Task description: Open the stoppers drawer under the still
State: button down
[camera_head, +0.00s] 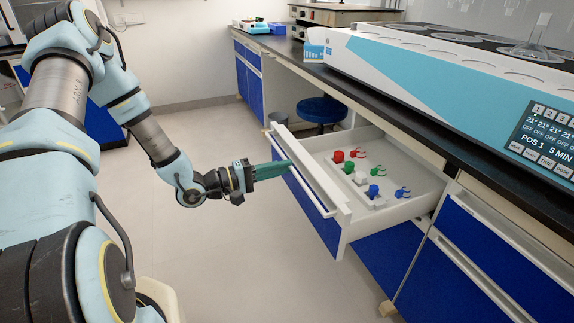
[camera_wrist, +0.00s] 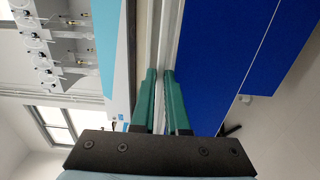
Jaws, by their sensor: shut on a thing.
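The stoppers drawer (camera_head: 343,228) is pulled well out from the bench under the still (camera_head: 450,75). Inside it lie red (camera_head: 338,156), green (camera_head: 347,168) and blue (camera_head: 374,190) stoppers with matching clips beside them. My gripper (camera_head: 288,165) has green fingers at the white top edge of the drawer's blue front. In the wrist view the fingers (camera_wrist: 163,78) are shut on the pale handle strip (camera_wrist: 168,45) of the drawer front. The exact contact is partly hidden by the fingers.
A blue stool (camera_head: 322,110) stands behind the open drawer, under the bench. More blue-fronted drawers (camera_head: 480,235) are to the right. A glass flask (camera_head: 535,45) stands on the still. The floor left of the drawer is clear.

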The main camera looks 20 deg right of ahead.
jog(key=c, duration=0.9)
grip_release()
jog(key=shift+a, duration=0.1)
jog(key=a, duration=1)
jog(key=shift+w+a, duration=0.3)
